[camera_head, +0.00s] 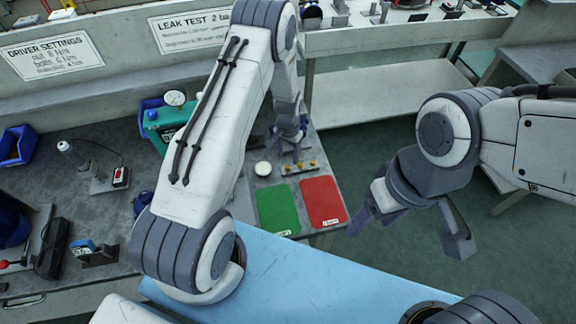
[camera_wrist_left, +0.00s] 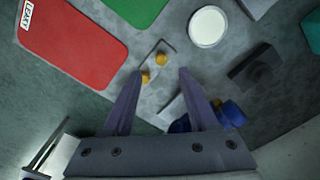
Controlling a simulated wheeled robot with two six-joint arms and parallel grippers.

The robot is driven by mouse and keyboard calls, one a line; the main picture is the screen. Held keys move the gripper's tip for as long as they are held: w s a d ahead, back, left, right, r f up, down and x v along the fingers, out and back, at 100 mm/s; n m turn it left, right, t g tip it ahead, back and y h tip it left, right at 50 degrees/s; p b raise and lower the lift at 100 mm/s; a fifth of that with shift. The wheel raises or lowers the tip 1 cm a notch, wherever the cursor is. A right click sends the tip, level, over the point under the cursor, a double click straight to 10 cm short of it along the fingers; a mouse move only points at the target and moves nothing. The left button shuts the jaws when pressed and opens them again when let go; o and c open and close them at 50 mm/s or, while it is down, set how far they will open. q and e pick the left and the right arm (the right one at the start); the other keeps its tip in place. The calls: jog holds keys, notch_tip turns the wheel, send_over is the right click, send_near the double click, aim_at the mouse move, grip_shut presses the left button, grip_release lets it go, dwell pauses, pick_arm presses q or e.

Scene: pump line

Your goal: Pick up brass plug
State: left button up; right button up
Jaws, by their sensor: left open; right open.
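Several small brass plugs (camera_head: 313,162) stand in a row on a narrow grey plate at the right end of the bench. In the left wrist view, one brass plug (camera_wrist_left: 161,59) sits near the plate's end and another brass plug (camera_wrist_left: 146,77) is nearer, close to one fingertip. My left gripper (camera_wrist_left: 160,74) is open, pointing down at the plate, with empty jaws and the plugs in line between its fingers. In the head view, the left gripper is above the row, its tips hard to make out. My right gripper (camera_head: 408,232) is open and empty, away to the right over the floor.
A green mat (camera_head: 278,209) and a red mat (camera_head: 323,201) lie just in front of the plugs. A white round disc (camera_head: 263,168) lies to their left. A teal box (camera_head: 172,125) with a gauge stands further left. Open floor lies right of the bench.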

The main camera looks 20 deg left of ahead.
aim_at(288, 167)
pick_arm(q)
notch_tip(288, 167, down, 5)
jog(key=shift+r+p, duration=0.1)
jog(key=shift+p, duration=1)
jog(key=shift+f, duration=0.7)
grip_shut()
